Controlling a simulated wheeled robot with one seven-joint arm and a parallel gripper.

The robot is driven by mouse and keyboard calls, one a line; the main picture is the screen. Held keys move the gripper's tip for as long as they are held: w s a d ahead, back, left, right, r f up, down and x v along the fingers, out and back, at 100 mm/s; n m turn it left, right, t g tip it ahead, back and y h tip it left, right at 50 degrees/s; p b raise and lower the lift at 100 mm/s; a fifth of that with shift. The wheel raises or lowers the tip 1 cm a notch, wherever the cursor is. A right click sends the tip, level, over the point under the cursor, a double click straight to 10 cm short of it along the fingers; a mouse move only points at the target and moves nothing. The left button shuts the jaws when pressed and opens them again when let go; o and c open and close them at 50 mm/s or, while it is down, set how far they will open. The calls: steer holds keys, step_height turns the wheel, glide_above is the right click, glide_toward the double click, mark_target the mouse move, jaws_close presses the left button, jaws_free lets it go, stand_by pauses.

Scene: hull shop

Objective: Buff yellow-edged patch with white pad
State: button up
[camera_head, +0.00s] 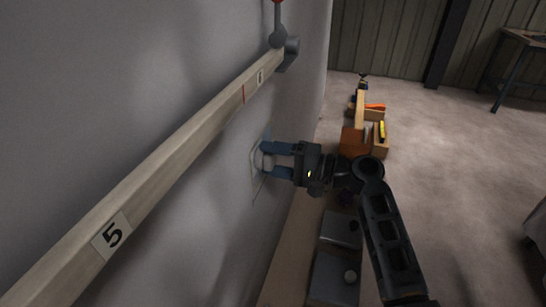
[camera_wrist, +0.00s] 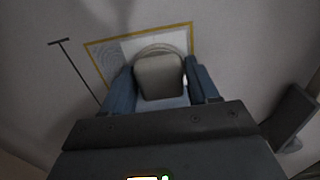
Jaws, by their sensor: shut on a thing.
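The yellow-edged patch (camera_wrist: 112,40) shows on the grey hull wall in the wrist view, a tilted rectangle with a mesh-like grey area at its left and a paler area beside it. My gripper (camera_head: 267,161) reaches left to the wall, its blue fingers shut on a pad. In the wrist view the pad's greyish-white block (camera_wrist: 159,76) sits between the fingers, with a pale rounded edge beyond it over the patch. The pad seems to be at the wall, but contact cannot be told. The gripper and pad hide the patch's lower part.
A long wooden rail (camera_head: 178,150) with a "5" label runs along the wall above my gripper. Below are grey bins (camera_head: 335,275) and a wooden tool box (camera_head: 378,138) along a ledge. Open floor (camera_head: 455,170) lies to the right.

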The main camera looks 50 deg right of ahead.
mark_target(259, 182)
steer(key=shift+s+f+b, duration=0.1)
steer(key=shift+f+b, duration=3)
steer(key=shift+f, duration=1.25)
steer(key=o, duration=0.5)
steer(key=shift+r, duration=0.1)
steer(key=c, duration=0.5)
steer(key=shift+s+d, duration=0.25)
steer(key=shift+s, duration=0.35)
steer(key=shift+d, duration=0.1)
steer(key=d, duration=0.1)
steer(key=w+d, duration=0.1)
steer(key=d, duration=0.1)
steer(key=shift+w, duration=0.15)
steer(key=shift+w+a, duration=0.15)
steer(key=shift+w, duration=0.4)
